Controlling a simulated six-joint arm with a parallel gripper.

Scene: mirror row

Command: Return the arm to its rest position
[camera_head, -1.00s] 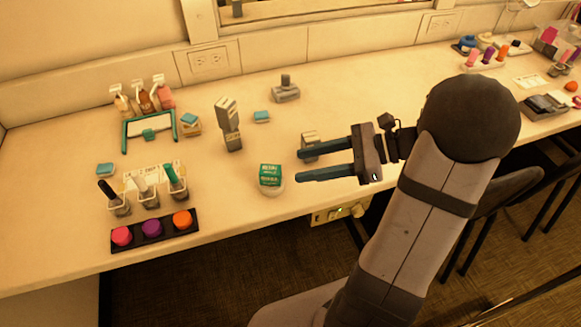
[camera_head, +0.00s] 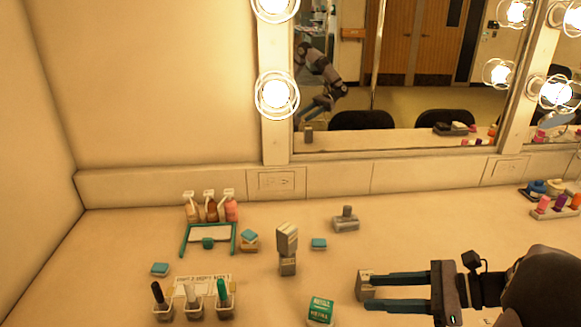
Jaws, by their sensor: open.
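My gripper (camera_head: 398,292) is at the lower right of the head view, its two long teal fingers apart and pointing left, with nothing between them that I can make out. My arm comes in from the lower right corner. A small grey-beige block (camera_head: 366,284) stands by the fingertips; I cannot tell whether they touch it. A green and white refill box (camera_head: 320,310) is left of the fingers at the bottom edge, partly cut off.
A tall stacked grey block (camera_head: 287,249) and a grey stamp-like piece (camera_head: 346,219) stand mid-counter. Spray bottles (camera_head: 211,207), a teal-framed stand (camera_head: 208,238) and cups with brushes (camera_head: 193,303) are on the left. A mirror (camera_head: 420,75) stands behind. Bare counter lies between these.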

